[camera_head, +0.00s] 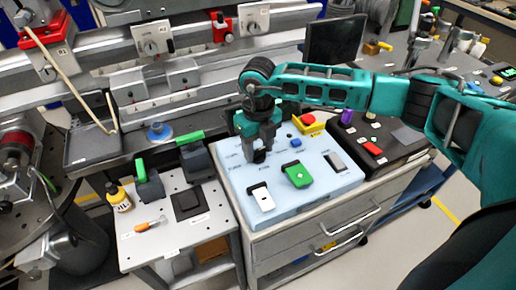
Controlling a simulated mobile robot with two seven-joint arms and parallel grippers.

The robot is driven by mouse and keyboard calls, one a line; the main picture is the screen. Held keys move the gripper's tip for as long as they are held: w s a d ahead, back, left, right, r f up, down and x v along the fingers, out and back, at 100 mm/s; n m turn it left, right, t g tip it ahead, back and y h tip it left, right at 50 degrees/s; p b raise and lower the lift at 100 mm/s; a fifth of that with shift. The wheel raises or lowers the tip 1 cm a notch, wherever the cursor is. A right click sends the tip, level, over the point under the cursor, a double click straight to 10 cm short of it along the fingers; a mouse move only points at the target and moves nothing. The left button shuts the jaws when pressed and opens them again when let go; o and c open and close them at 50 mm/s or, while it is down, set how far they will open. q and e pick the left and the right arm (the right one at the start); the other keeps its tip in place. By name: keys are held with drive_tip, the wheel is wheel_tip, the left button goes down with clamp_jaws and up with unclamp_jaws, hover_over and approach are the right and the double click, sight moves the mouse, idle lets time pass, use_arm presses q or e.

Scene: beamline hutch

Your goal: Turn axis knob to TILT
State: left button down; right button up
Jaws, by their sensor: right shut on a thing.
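My right gripper (259,156) comes in on a teal arm from the right and points down over the back left of a light-blue control panel (290,205). Its fingers are shut on a small dark thing at the panel's surface, which I take to be the axis knob; the fingers mostly hide it, so its pointing direction cannot be told. Small dark lettering stands around that spot, too small to read. My left gripper is not in view.
The panel also carries a white switch (262,198), a green switch (297,175), a grey rocker (335,161), a small blue button (296,142) and a red emergency button (308,118) on yellow. A grey side table (170,240) with a yellow bottle (120,197) stands left. A dark box (392,155) stands right.

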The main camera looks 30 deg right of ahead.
drive_tip(key=n+b, duration=0.2)
drive_tip(key=n, duration=0.2)
drive_tip(key=shift+w+n, duration=0.1)
drive_tip(key=shift+n, duration=0.2)
drive_tip(key=n+b, duration=0.2)
drive_tip(key=n, duration=0.2)
drive_tip(key=shift+n+b, duration=0.4)
drive_tip(key=shift+n, duration=1.1)
drive_tip(key=shift+r+b, duration=0.1)
drive_tip(key=shift+b, duration=0.2)
drive_tip(key=o, duration=1.1)
drive_tip(key=shift+c, duration=0.2)
